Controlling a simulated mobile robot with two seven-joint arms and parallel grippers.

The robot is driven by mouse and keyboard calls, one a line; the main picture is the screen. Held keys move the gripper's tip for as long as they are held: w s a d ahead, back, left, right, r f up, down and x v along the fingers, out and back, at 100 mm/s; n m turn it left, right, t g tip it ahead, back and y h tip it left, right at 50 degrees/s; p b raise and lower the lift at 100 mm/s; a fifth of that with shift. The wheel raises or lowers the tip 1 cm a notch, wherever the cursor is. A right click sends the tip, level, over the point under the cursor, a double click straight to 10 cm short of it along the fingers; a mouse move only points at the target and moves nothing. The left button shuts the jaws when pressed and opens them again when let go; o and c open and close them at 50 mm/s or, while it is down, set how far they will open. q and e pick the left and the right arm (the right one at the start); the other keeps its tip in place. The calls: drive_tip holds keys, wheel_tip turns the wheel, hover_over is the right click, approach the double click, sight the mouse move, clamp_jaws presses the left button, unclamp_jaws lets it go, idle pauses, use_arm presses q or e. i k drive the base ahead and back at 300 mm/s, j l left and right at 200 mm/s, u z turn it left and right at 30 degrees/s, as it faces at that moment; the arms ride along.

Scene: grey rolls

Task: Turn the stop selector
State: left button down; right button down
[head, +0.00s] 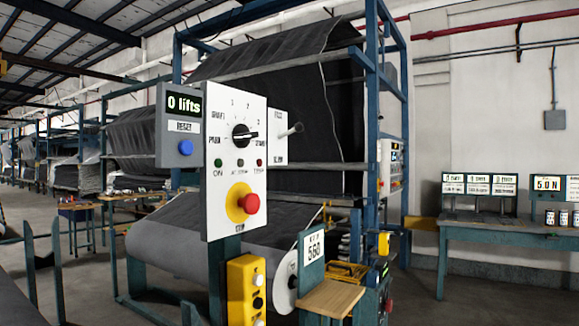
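A white control panel (222,190) stands upright near the middle of the head view. On its upper half is a black rotary selector knob (240,137) ringed by small labels and numbers. Its bar lies roughly level, with one end toward the right-hand labels. I cannot tell for sure which end is the pointer. Below it are small green, grey and red lamps. A red mushroom button (249,203) on a yellow disc sits lower, above a small label that seems to read STOP. Neither gripper is in view.
A grey box with a "0 lifts" display (184,105) and blue button (185,147) adjoins the panel's left side. A side plate with a lever (290,131) adjoins its right. Behind stands a blue frame with a large grey roll (185,245). A yellow button box (246,290) is below.

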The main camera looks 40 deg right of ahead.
sight(241, 136)
drive_tip(key=z, duration=1.05)
